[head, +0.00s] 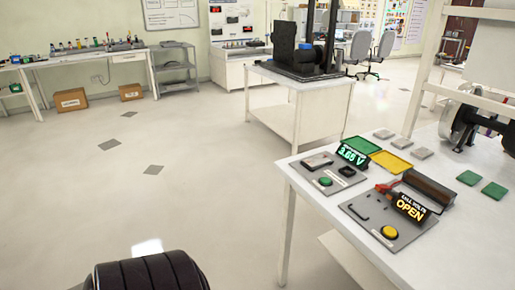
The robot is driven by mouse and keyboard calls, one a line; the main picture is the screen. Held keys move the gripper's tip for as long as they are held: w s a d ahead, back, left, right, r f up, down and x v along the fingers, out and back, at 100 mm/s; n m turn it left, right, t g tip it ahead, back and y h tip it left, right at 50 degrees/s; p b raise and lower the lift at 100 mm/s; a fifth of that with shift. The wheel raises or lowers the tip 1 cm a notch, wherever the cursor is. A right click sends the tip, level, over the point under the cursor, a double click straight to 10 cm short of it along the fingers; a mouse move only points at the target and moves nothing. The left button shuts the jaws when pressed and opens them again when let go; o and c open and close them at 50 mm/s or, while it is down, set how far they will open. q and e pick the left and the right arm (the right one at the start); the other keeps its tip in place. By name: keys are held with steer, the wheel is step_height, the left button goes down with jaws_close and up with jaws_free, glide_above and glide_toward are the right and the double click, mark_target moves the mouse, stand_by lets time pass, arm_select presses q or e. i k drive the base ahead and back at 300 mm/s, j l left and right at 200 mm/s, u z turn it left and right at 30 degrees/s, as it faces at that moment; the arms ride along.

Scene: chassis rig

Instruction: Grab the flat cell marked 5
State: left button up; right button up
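Several small flat pieces that look like flat cells lie on the white table at the right. Three are grey: one by the trays' far side (383,134), a second (402,143) and a third (421,153) in a row. Two are green, one (469,178) left of the other (494,189). A pale flat piece (317,161) lies on the grey tester reading 3.65 V. No number can be read on any of them, so I cannot tell which is marked 5. Neither of my grippers is in view.
The white table (312,215) also holds a green tray (360,145), a yellow tray (390,162) and a plate with a yellow button (390,232) and an "OPEN" display. A reel machine (470,128) stands beyond.

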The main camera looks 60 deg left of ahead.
mark_target(314, 162)
steer(key=u, duration=1.4)
steer(key=i+j+u, duration=0.1)
steer(key=i, duration=0.4)
steer(key=j, duration=0.15)
